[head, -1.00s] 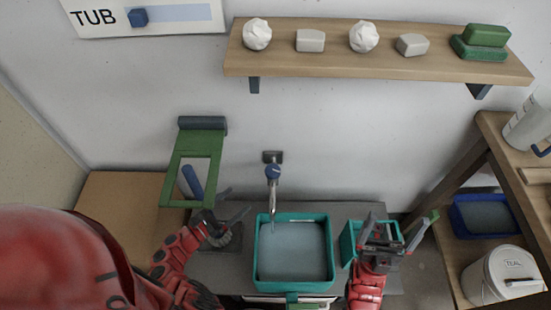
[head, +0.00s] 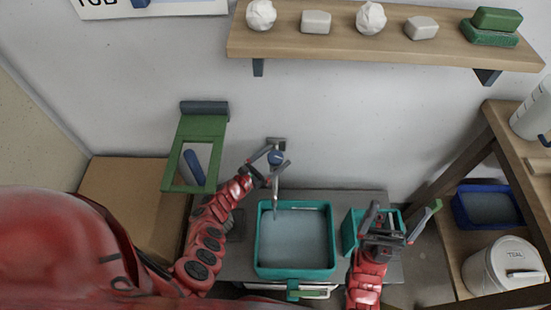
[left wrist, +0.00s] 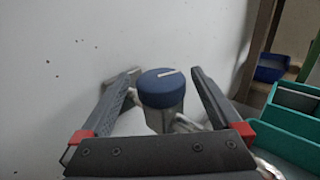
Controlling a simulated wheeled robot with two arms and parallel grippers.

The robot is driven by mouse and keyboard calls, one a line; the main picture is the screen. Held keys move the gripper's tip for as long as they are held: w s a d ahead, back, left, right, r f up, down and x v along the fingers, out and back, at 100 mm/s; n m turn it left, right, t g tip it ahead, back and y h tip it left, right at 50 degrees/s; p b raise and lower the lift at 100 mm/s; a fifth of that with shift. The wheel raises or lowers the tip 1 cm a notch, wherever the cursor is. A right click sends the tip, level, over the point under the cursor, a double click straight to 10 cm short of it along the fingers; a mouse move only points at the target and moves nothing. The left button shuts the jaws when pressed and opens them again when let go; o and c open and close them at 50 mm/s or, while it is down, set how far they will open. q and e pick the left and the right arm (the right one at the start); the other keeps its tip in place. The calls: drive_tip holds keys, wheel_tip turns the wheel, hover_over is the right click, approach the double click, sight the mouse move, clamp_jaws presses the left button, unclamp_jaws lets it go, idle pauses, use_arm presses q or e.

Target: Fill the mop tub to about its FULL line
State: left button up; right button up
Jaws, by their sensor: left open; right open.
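The teal tub (head: 259,245) sits on the counter below the tap, with a grey-blue surface inside; its FULL line cannot be made out. The tap (head: 274,190) comes from the wall and its spout points down at the tub's back edge. Its blue knob also shows in the left wrist view (left wrist: 162,88). My left gripper (head: 266,164) is open at the knob, one finger on each side; I cannot tell whether they touch it. My right gripper (head: 392,222) is open over a small teal container (head: 350,232) right of the tub.
A green frame (head: 178,150) with a blue roller hangs on the wall at left. A wooden shelf (head: 385,47) with soaps and crumpled white balls is above. A rack at right holds a blue tray (head: 460,210) and a white bucket (head: 485,275).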

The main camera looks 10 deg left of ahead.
use_arm(q)
drive_tip(key=shift+w+d, duration=0.1)
drive_tip(key=c, duration=1.4)
drive_tip(key=shift+o, duration=0.2)
drive_tip(key=shift+d+n+t+y, duration=0.15)
drive_tip(key=shift+n+t+y, duration=0.15)
drive_tip(key=shift+n+y, duration=0.2)
drive_tip(key=shift+n+t+y, duration=0.5)
drive_tip(key=shift+n+y, duration=0.1)
drive_tip(key=shift+y, duration=0.4)
drive_tip(key=n+y+b, duration=0.1)
drive_tip(key=y, duration=0.1)
drive_tip(key=shift+f+n+t+y+b, duration=0.1)
drive_tip(key=shift+n+t+y+b, duration=0.2)
drive_tip(key=shift+n+t, duration=0.1)
drive_tip(key=shift+n+y, duration=0.4)
drive_tip(key=shift+y, duration=0.2)
